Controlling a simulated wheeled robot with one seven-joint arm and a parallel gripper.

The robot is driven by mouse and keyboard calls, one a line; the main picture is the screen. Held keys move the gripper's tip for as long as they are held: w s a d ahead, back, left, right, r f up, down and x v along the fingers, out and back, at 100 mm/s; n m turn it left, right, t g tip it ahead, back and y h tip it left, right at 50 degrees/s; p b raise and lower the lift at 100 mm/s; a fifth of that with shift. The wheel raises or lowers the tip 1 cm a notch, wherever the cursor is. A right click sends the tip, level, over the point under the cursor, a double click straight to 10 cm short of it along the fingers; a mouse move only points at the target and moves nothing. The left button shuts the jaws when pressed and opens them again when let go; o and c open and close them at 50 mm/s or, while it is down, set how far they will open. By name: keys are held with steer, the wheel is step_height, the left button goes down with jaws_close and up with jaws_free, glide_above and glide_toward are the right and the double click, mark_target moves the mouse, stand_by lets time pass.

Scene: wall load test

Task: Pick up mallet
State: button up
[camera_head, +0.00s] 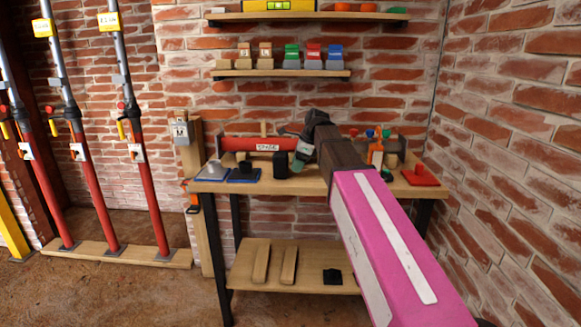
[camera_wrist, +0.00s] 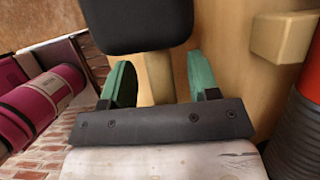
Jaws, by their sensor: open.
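The mallet shows in the wrist view, with a black head (camera_wrist: 140,24) at the top and a pale wooden handle (camera_wrist: 159,76) below it. My gripper (camera_wrist: 156,82) is open, with one green finger on each side of the handle. I see gaps between the handle and both fingers. The lower handle is hidden behind the dark gripper bar. In the head view my gripper (camera_head: 302,162) is over the workbench (camera_head: 310,186), beside a black block (camera_head: 280,165) that looks like the mallet head; its handle is not clear there.
A red tube (camera_head: 240,144) lies behind, close to my gripper; a red cylinder also shows in the wrist view (camera_wrist: 298,135). Blue trays (camera_head: 243,175) stand left, a red tray (camera_head: 420,176) right. Shelves (camera_head: 280,73) hang above. A brick wall (camera_head: 520,150) bounds the right.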

steer(key=shift+a+f, duration=0.2)
steer(key=shift+f, duration=0.35)
jaws_close()
steer(key=shift+r, duration=0.1)
